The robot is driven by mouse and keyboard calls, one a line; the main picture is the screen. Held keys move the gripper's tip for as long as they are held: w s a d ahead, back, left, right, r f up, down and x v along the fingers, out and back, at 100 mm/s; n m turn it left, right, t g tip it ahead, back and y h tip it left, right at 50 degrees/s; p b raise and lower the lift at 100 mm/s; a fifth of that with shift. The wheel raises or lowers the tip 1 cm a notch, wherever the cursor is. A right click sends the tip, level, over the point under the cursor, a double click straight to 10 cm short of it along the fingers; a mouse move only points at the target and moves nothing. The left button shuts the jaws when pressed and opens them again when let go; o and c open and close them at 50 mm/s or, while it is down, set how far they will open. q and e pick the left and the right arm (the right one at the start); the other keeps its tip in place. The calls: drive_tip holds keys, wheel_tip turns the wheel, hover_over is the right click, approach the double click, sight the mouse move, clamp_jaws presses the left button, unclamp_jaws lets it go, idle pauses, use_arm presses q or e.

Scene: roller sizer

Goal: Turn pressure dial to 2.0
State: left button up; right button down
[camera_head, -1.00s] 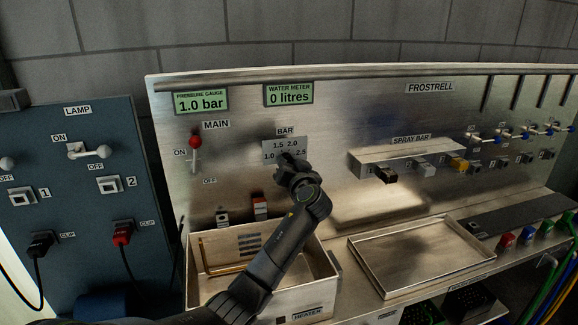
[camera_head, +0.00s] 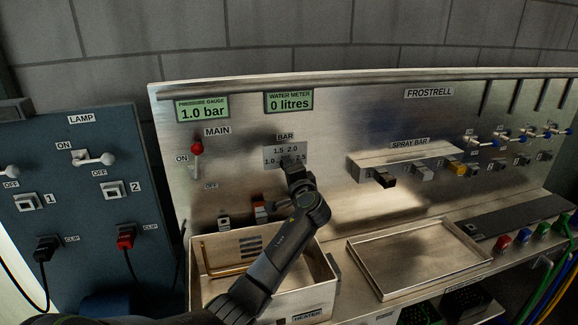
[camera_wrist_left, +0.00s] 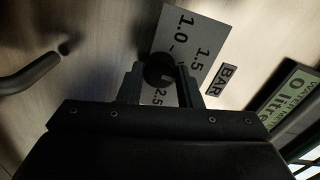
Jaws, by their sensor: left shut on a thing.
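The pressure dial's grey scale plate (camera_head: 284,154) is on the steel panel under the BAR label, with marks 1.0, 1.5, 2.0 and 2.5. My left gripper (camera_head: 290,163) is in front of the plate and covers its lower part. In the left wrist view, the dark round dial knob (camera_wrist_left: 158,70) sits between the fingers of my left gripper (camera_wrist_left: 160,74), which are shut on it. The knob's pointer cannot be made out. The pressure gauge display (camera_head: 202,108) reads 1.0 bar. My right gripper is not in view.
The MAIN lever with a red knob (camera_head: 197,148) is left of the dial. A heater box (camera_head: 322,262) stands below my left arm, with an empty steel tray (camera_head: 372,280) to its right. The spray bar valves (camera_head: 384,180) stick out at the right.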

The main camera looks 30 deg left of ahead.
use_arm(q)
drive_tip(key=shift+m+p, duration=0.95)
drive_tip(key=shift+m, duration=1.05)
drive_tip(key=shift+f, duration=0.1)
drive_tip(key=o, duration=1)
drive_tip(key=shift+c, duration=0.2)
drive_tip(key=shift+d, duration=0.1)
drive_tip(key=b+v, duration=0.6)
drive_tip(key=v, duration=1.1)
drive_tip(key=shift+d, duration=0.2)
